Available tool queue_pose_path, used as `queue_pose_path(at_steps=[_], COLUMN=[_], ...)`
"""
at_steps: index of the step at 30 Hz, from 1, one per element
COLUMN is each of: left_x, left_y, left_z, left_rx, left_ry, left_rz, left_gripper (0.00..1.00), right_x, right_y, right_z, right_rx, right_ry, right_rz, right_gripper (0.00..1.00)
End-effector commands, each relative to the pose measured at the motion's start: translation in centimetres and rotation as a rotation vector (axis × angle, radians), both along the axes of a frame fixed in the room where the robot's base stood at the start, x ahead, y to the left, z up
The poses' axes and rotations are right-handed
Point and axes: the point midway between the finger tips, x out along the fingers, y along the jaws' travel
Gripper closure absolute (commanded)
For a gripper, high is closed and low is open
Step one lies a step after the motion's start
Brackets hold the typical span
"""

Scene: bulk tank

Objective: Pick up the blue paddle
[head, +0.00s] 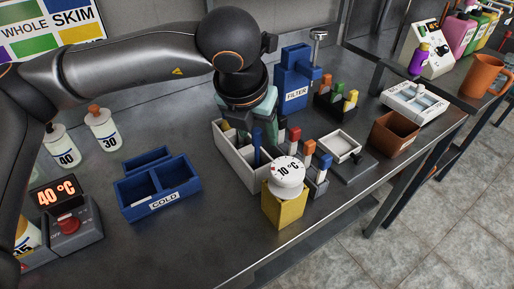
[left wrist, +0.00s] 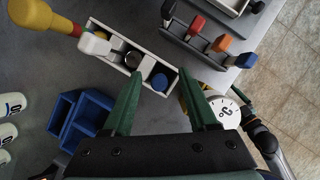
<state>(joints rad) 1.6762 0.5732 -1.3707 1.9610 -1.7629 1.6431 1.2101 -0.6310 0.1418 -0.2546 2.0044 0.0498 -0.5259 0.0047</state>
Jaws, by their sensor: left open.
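The blue paddle (head: 257,148) stands upright in the white divided caddy (head: 230,155) in the middle of the bench. In the left wrist view its round blue top (left wrist: 159,81) shows in the caddy's near compartment. My left gripper (head: 253,118) is open above the caddy, pointing down. In the left wrist view its two green fingers (left wrist: 161,84) lie to either side of the paddle's top, with nothing held. Part of the caddy is hidden behind the gripper in the head view.
A yellow block with a white 10 °C dial (head: 287,172) stands close in front of the caddy. A rack with red, orange and blue handles (head: 316,180) is to its right. A blue COLD bin (head: 160,198) is left, and a blue FILTER stand (head: 293,80) behind.

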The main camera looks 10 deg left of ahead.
Motion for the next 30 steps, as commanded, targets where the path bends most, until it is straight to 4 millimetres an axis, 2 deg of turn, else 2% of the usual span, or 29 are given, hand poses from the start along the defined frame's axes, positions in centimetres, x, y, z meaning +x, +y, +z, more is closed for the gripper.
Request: queue_pose_path(at_steps=[3, 6, 14, 30], left_x=[0.7, 1.1, 1.3, 1.3], left_y=[0.0, -0.1, -0.1, -0.1], left_z=[-1.8, -2.7, -3.1, -3.0], left_rx=[0.000, 0.000, -0.001, -0.001], left_ry=[0.004, 0.002, 0.001, 0.001], left_rz=[0.001, 0.000, -0.002, -0.002], left_gripper=[0.41, 0.41, 0.41, 1.00], right_x=[0.1, 0.0, 0.0, 0.0], right_y=[-0.1, -0.2, -0.3, -0.3], right_z=[0.2, 0.2, 0.1, 0.0], right_rx=[0.000, -0.002, -0.004, -0.005], right_ry=[-0.004, -0.003, -0.002, -0.001], right_rz=[-0.002, -0.003, -0.005, -0.005], right_gripper=[0.00, 0.00, 0.00, 0.00])
